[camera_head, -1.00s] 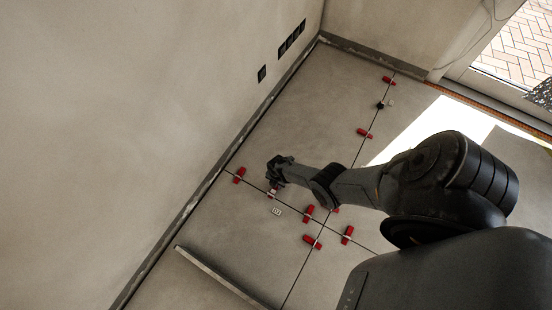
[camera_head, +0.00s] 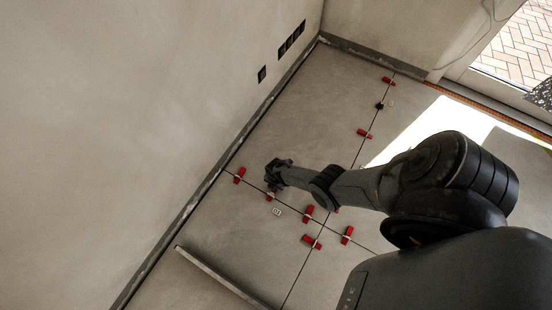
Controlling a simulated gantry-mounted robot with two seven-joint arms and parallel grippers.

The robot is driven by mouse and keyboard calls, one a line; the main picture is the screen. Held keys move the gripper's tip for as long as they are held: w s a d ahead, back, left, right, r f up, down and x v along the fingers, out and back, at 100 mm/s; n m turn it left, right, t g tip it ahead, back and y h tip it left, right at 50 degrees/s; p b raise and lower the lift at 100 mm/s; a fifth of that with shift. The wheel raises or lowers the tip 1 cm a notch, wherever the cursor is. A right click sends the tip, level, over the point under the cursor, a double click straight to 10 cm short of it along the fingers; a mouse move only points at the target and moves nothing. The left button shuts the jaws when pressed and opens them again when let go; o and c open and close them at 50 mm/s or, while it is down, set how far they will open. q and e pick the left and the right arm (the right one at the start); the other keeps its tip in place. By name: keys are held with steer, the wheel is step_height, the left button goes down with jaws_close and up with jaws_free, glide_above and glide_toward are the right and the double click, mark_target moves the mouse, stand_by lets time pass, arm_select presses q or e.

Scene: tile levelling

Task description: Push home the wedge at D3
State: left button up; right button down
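A red wedge (camera_head: 270,197) sits on the dark tile joint left of centre, partly hidden by my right gripper. A small white marker (camera_head: 276,211) lies just below it; its lettering is too small to read, so I cannot confirm that this is D3. My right gripper (camera_head: 271,186) is at the upper end of this wedge, touching it or just above it. Its fingers are dark and small, and I cannot tell whether they are open or shut. My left gripper is not in view.
Other red wedges stand along the joints: one to the left (camera_head: 239,175), several at the crossing (camera_head: 308,214), and more towards the doorway (camera_head: 364,133). A black piece (camera_head: 380,106) lies by another white marker (camera_head: 391,103). A long bar (camera_head: 220,276) lies at the lower left.

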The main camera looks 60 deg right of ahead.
steer(key=shift+a, duration=0.3)
stand_by(0.7)
steer(key=c, duration=1.4)
jaws_free()
steer(key=o, duration=0.5)
steer(key=shift+a, duration=0.2)
steer(key=shift+d, duration=0.1)
